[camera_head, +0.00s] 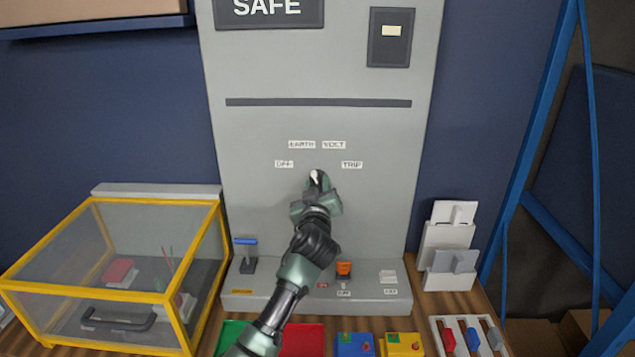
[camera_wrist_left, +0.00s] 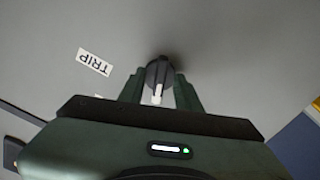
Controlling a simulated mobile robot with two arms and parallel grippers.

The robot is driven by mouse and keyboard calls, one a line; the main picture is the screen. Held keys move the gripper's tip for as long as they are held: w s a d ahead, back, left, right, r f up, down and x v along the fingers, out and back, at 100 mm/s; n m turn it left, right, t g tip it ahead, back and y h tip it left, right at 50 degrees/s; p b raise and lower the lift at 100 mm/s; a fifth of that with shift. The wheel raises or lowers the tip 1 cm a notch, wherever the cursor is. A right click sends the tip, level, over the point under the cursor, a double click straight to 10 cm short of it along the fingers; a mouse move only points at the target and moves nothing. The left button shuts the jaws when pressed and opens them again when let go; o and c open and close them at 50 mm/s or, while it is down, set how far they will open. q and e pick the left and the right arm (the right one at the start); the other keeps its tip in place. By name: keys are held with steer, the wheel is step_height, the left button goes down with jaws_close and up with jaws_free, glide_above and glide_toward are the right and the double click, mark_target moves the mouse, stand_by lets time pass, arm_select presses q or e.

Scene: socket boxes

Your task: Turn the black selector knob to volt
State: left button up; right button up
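The black selector knob (camera_head: 318,178) sits on the grey panel below the labels EARTH (camera_head: 302,145), VOLT (camera_head: 334,145), OFF (camera_head: 284,164) and TRIP (camera_head: 352,165). Its white mark leans up and a little left, roughly toward EARTH. My left gripper (camera_head: 317,190) is at the knob and partly covers it. In the left wrist view the knob (camera_wrist_left: 158,72) lies between the two fingers (camera_wrist_left: 159,90), which seem to touch its sides. The TRIP label also shows there (camera_wrist_left: 94,62). My right gripper is not in view.
The grey panel (camera_head: 260,210) has a ledge with a blue-topped lever (camera_head: 246,255), an orange switch (camera_head: 343,269) and a white switch (camera_head: 388,277). A yellow-framed clear box (camera_head: 110,285) stands left. White switch boxes (camera_head: 448,245) are at right. The panel around the knob is clear.

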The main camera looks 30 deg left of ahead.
arm_select(q)
steer(key=shift+w, duration=0.1)
jaws_close()
steer(key=shift+m, duration=0.4)
steer(key=m, duration=0.6)
steer(key=shift+m, duration=0.9)
